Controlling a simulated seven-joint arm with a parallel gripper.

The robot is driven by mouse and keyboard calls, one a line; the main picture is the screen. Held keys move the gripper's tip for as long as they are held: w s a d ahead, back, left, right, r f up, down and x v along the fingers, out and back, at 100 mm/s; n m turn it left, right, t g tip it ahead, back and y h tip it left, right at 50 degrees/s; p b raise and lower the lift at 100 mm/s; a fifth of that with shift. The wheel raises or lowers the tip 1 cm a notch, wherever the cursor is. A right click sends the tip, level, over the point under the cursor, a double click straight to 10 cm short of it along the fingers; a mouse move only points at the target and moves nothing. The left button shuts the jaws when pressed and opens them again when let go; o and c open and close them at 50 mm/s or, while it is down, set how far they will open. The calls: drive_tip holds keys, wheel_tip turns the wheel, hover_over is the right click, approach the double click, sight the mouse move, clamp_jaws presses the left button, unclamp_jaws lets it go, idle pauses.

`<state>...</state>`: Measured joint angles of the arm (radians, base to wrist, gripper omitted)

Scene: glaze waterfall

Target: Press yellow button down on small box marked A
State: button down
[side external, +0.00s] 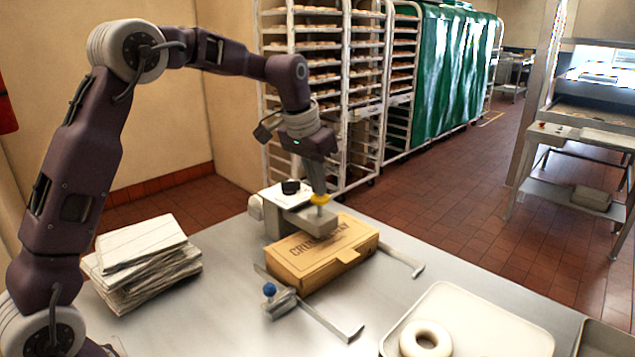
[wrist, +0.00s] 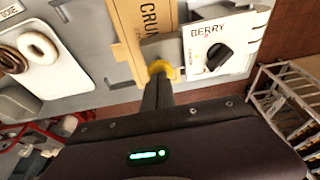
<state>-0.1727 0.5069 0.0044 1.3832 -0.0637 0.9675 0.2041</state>
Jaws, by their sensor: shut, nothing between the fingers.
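The yellow button (side external: 320,199) sits on the grey head of a small machine (side external: 318,222) that overhangs a cardboard box (side external: 318,262). My gripper (side external: 318,190) is shut and empty, pointing down with its tips at the button. In the wrist view, the button (wrist: 161,68) shows just past the gripper's tips (wrist: 159,76), which cover part of it. The tips look to be touching it; how far it is pressed I cannot tell. The machine's white panel (wrist: 201,45) reads "BERRY" and has a black knob (wrist: 218,55). I see no letter A mark.
A metal clamp-like stop with a blue knob (side external: 269,290) lies in front of the cardboard box. A stack of flattened cartons (side external: 143,262) is at left. A white tray (side external: 462,310) with a ring doughnut (side external: 426,339) stands at front right. Racks (side external: 322,90) stand behind the table.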

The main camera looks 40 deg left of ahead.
drive_tip(key=shift+s+f, duration=0.15)
drive_tip(key=shift+f, duration=1.35)
wheel_tip(320, 180, up, 6)
drive_tip(key=v, duration=0.9)
idle(0.5)
